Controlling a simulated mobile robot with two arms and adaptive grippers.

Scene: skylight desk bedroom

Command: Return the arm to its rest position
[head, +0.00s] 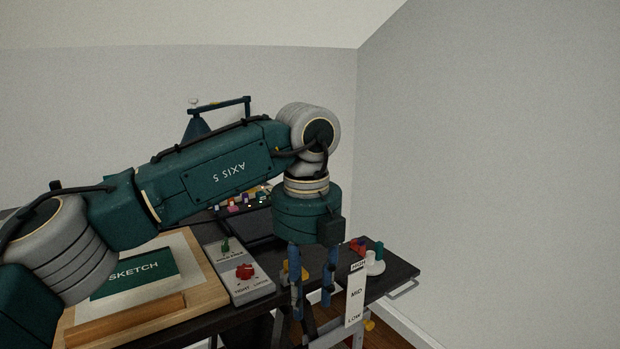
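My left arm (215,175) is dark green with grey joints and reaches across the desk from the left. Its wrist bends down, so my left gripper (311,308) points downward near the desk's front edge. Its two blue fingers stand apart, with nothing seen held between them. The white HIGH/MID/LOW strip (355,300) is just right of the fingers. My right gripper is not in view.
The dark desk (400,270) holds a wooden board with a SKETCH sheet (143,272), a grey panel (250,290) with a red knob (244,271), and a white round piece (374,266). A blue lamp (196,126) is partly hidden behind my arm. Bare walls lie beyond.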

